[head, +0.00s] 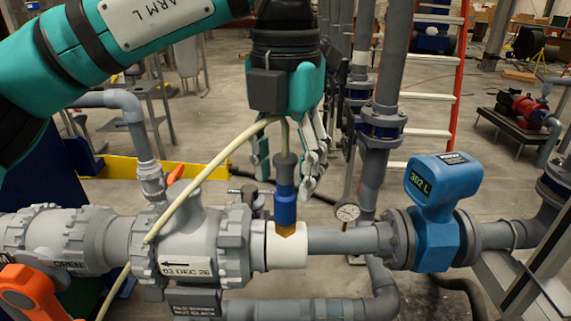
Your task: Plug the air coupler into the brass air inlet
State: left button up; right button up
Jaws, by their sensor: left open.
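The air coupler (286,207) is a blue sleeve with a grey upper part, standing upright. A cream hose bends out of its top and runs down to the left. The brass air inlet (287,230) shows as a small gold piece directly below the blue sleeve, on a white pipe section (287,250). The coupler's lower end meets the brass in the picture; how deeply it is seated cannot be told. My left gripper (287,165) is open above the coupler, its fingers spread on either side of the hose and grey top. My right gripper is out of view.
A grey valve body (180,245) and flanged pipe lie left of the inlet. A pressure gauge (347,212) and a blue flow meter (438,205) are to the right. Vertical pipes (390,60) rise close to my gripper's right. The hose (215,165) crosses the valve.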

pick_arm(q)
notch_tip(320, 180, up, 12)
dwell(0.6)
